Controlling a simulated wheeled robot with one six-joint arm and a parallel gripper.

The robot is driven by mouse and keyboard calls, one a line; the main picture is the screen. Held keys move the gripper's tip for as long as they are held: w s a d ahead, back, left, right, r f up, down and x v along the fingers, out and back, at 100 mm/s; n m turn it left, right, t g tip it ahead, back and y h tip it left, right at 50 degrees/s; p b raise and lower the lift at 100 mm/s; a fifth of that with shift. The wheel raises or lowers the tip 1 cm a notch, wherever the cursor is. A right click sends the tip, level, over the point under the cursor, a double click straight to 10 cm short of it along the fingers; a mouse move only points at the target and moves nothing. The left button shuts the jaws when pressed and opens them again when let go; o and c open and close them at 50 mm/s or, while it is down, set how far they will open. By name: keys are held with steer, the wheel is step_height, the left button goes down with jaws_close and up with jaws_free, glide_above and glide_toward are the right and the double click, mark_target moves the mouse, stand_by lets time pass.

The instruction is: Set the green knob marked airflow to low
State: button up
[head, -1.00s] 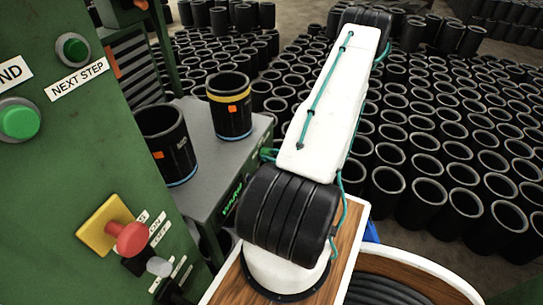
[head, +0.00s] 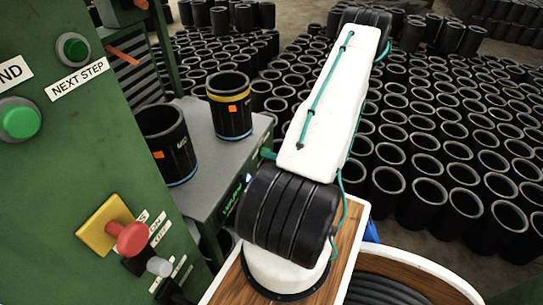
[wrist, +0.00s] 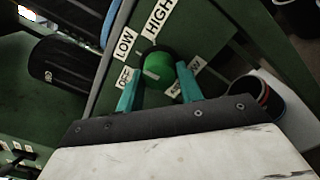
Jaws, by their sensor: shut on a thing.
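The green knob (wrist: 160,64) shows in the wrist view on a dark green panel, with printed labels LOW (wrist: 124,44), HIGH (wrist: 158,18) and OFF (wrist: 125,77) around it. Another label below the knob is partly hidden and hard to read. A pale mark on the knob's face lies toward its lower left; its exact aim is hard to tell. My gripper (wrist: 157,68) has its two teal fingers on either side of the knob and is shut on it. The head view shows my arm reaching away, with the gripper and this knob out of sight.
The head view shows a green control panel (head: 95,180) at left with a red button (head: 132,238) and a green button (head: 19,120). Black sleeves (head: 230,105) stand on a grey table (head: 205,185). Many more sleeves crowd the floor at right.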

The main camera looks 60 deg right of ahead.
stand_by(0.4)
steer(key=o, duration=1)
steer(key=shift+s, duration=0.15)
steer(key=s, duration=0.7)
steer(key=shift+s+d, duration=0.3)
